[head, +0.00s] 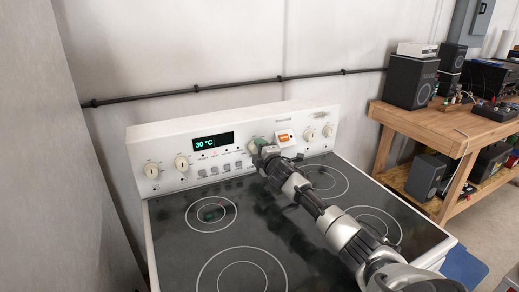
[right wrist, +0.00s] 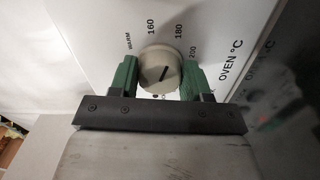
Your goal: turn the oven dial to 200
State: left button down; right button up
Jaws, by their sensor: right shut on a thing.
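The oven dial (right wrist: 160,66) is a round pale knob on the stove's back panel, with a short black line on its face. The line tilts up and slightly right, roughly between the printed 160 and 180. The labels WARM, 160, 180, 200 and OVEN °C run around it. My right gripper (right wrist: 160,76) is shut on the dial, with one green finger on each side. In the head view my right gripper (head: 264,153) hides most of the dial. The oven display (head: 213,142) reads 30 °C. My left gripper is not in view.
Other knobs (head: 152,171) sit at both ends of the panel, and small buttons (head: 213,170) lie below the display. An orange switch (head: 284,137) is just right of my gripper. The black glass cooktop (head: 218,235) lies below my arm. A wooden workbench (head: 448,128) stands to the right.

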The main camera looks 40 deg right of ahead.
jog(key=m+p, duration=0.1)
jog(key=m, duration=0.3)
jog(key=shift+f+m, duration=0.15)
jog(key=shift+m, duration=0.15)
jog(key=shift+a+f+m+p, duration=0.1)
jog(key=shift+m+p, duration=0.45)
jog(key=shift+m, duration=1.15)
jog(key=o, duration=0.9)
jog(key=v, duration=1)
jog(key=shift+b, duration=0.35)
jog(key=shift+s, duration=0.45)
